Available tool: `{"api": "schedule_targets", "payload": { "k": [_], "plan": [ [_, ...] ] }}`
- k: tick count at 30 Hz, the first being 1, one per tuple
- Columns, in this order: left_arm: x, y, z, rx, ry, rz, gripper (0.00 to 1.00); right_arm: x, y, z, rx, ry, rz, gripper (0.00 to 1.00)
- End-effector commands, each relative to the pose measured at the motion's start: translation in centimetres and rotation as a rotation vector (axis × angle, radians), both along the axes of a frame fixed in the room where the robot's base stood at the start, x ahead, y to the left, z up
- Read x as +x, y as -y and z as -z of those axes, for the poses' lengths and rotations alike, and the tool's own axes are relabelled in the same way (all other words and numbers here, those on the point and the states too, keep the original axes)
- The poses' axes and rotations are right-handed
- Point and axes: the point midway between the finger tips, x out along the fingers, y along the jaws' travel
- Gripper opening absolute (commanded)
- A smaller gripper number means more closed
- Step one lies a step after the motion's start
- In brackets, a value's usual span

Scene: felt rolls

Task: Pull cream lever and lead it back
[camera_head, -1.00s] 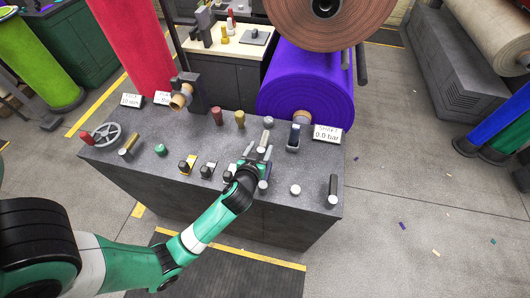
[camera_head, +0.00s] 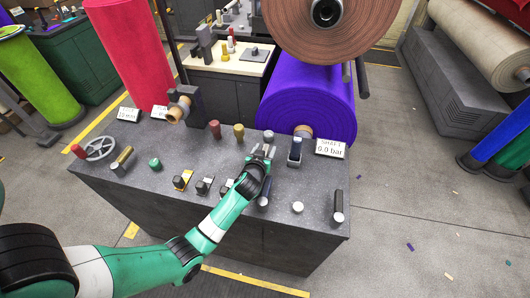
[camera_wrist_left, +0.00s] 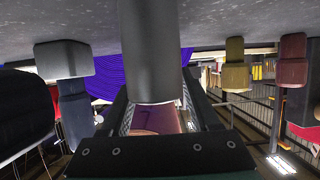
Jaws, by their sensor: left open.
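The pale lever (camera_head: 268,136), which I take for the cream one, stands upright on the grey console right of the yellow lever. In the left wrist view, which looks upside down, a thick pale grey post (camera_wrist_left: 152,50) stands close up between the two fingers. My left gripper (camera_head: 262,152) is open and at this lever, in front of it. In the wrist view its fingers (camera_wrist_left: 160,112) lie on either side of the post; whether they touch it cannot be told. The lever's lower part is partly hidden by the gripper. My right gripper is not in view.
A purple felt roll (camera_head: 310,100) lies behind.

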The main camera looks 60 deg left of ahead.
Motion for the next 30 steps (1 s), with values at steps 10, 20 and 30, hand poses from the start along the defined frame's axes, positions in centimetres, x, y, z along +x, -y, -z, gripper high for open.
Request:
{"api": "schedule_targets", "payload": {
  "k": [10,20,30],
  "plan": [
    [0.13,-0.15,0.05,-0.001,-0.001,0.000,0.48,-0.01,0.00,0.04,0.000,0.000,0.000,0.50],
    [0.12,-0.13,0.05,-0.001,-0.001,0.000,0.00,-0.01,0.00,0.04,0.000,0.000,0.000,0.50],
    [0.12,-0.11,0.05,0.000,0.000,0.000,0.00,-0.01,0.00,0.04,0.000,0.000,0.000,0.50]
  ]
}}
